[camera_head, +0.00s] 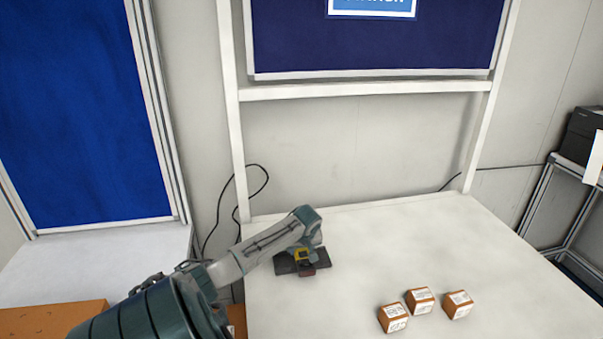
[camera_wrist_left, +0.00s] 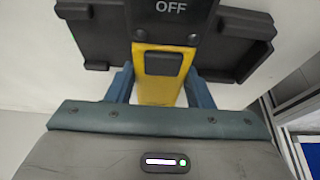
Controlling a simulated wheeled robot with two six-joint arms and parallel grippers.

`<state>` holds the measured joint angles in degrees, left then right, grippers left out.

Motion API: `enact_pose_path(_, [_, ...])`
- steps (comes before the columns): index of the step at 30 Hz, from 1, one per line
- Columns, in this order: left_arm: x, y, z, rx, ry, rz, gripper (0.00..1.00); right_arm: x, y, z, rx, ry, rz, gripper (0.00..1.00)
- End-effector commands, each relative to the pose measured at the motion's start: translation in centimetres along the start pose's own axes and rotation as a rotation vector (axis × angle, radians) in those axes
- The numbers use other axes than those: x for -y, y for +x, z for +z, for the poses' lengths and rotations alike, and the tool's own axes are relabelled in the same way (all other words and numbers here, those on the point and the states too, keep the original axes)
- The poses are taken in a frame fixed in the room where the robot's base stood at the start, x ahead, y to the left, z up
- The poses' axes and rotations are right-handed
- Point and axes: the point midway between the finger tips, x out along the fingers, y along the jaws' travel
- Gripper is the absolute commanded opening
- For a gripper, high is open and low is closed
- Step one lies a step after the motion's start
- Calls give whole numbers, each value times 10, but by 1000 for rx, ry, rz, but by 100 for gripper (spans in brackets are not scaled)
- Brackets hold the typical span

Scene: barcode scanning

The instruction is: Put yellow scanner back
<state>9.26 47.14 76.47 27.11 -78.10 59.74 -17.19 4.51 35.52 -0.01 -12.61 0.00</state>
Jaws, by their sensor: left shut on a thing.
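The yellow scanner (camera_head: 303,254) is near the back left corner of the white table, at a dark base (camera_head: 287,264). My left gripper (camera_head: 306,247) is shut on the scanner. In the left wrist view the scanner's yellow body (camera_wrist_left: 161,72) is between the two blue-grey fingers. A black part marked OFF (camera_wrist_left: 172,15) is above the yellow body, with the dark base (camera_wrist_left: 92,40) behind it. I cannot tell whether the scanner rests fully in the base. My right gripper is in neither view.
Three small brown boxes with white labels (camera_head: 420,300) stand on the white table (camera_head: 350,240) at the front right. The table between them and the base is clear. A white frame upright (camera_head: 232,120) rises behind the table's back left corner. A black cable (camera_head: 257,170) hangs there.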

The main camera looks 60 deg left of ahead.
Motion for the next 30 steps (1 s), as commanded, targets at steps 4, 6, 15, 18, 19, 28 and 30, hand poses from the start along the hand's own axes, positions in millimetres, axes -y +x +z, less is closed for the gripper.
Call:
enact_pose_path(4, [0, 2, 1, 1, 0, -1, 49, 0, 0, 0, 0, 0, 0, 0])
enact_pose_path(6, [0, 2, 1, 0, 0, 0, 56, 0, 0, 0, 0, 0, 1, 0])
enact_pose_path(15, [0, 0, 0, 0, 0, 0, 56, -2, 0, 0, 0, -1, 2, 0])
enact_pose_path(18, [0, -6, 0, -1, 1, 1, 56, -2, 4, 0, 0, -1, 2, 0])
enact_pose_path(19, [0, -10, 0, -1, 2, 1, 56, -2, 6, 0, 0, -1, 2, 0])
enact_pose_path(28, [0, -68, 0, -6, 5, 1, 56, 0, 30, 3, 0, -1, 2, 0])
enact_pose_path(30, [0, -82, 0, -5, 3, 1, 56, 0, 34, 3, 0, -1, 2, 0])
